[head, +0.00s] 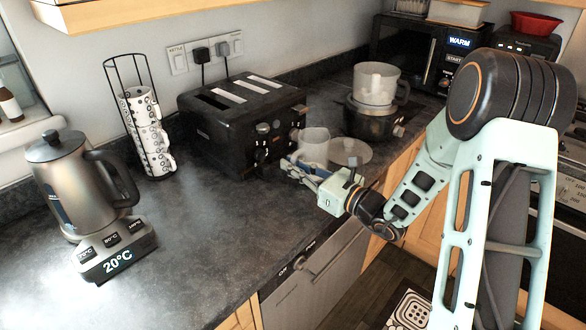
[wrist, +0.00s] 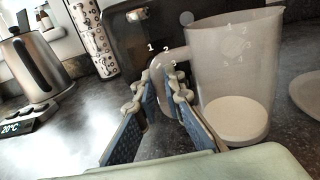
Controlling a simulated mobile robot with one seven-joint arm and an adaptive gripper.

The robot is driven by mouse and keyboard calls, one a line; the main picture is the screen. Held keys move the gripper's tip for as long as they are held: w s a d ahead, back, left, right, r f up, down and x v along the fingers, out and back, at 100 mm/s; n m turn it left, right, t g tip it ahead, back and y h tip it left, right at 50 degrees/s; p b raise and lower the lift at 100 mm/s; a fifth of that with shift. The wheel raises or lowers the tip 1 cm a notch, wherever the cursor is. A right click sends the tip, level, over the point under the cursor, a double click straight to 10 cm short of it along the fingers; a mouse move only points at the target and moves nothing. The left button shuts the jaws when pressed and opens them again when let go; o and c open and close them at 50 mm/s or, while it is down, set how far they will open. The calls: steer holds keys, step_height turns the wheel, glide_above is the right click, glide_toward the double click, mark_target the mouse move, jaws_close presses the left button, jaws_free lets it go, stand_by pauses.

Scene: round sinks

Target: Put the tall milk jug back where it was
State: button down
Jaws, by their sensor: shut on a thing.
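The tall milk jug (head: 314,146) is a clear, frosted jug in front of the toaster's right end. In the wrist view the jug (wrist: 235,75) is upright, with pale milk at the bottom and its handle on the left. My gripper (head: 292,166) reaches it from the front right. In the wrist view my gripper (wrist: 166,85) has its two blue-padded fingers on either side of the handle, shut on it. I cannot tell whether the jug's base touches the counter.
A black toaster (head: 240,115) stands close behind the jug. A round clear lid (head: 350,152) lies right of it, before a food processor (head: 375,95). A kettle (head: 75,185) and mug rack (head: 148,130) stand left. Front left counter (head: 200,240) is clear.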

steer(key=shift+f, duration=0.4)
steer(key=shift+f, duration=0.2)
steer(key=c, duration=2)
jaws_free()
steer(key=shift+r, duration=0.1)
